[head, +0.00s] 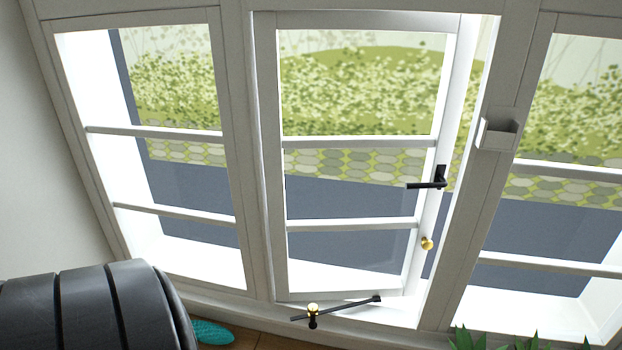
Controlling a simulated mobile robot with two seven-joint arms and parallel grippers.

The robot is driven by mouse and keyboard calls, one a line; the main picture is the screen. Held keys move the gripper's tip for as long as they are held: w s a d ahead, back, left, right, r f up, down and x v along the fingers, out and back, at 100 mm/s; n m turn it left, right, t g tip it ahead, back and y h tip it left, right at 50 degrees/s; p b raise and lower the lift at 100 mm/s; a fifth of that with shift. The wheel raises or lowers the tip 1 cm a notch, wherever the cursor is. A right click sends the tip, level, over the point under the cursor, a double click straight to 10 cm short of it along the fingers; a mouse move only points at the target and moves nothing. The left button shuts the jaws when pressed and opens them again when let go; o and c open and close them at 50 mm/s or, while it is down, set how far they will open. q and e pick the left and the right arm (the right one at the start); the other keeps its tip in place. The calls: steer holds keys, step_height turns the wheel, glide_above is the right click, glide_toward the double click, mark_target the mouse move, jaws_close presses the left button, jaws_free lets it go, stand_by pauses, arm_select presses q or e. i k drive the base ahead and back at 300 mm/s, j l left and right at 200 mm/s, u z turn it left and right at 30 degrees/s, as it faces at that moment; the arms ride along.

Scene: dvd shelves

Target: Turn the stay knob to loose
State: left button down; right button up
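A dark window stay (345,308) runs along the bottom of the middle window, between the sill and the casement. A brass knob (312,310) sits near its left end, on a dark mount; I take it for the stay knob. Its turn position is too small to read. The middle casement (268,180) stands ajar, with a gap at its right edge. It carries a black handle (428,184) and a second brass knob (427,243) lower down. Neither of my grippers is in view.
A black ribbed rounded form (90,308) fills the lower left. A teal object (212,332) lies beside it on a brown surface. Green leaves (468,339) rise at the bottom right. A small pale holder (497,133) is fixed to the right window post.

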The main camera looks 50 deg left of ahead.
mark_target(312, 308)
steer(key=u, duration=1.65)
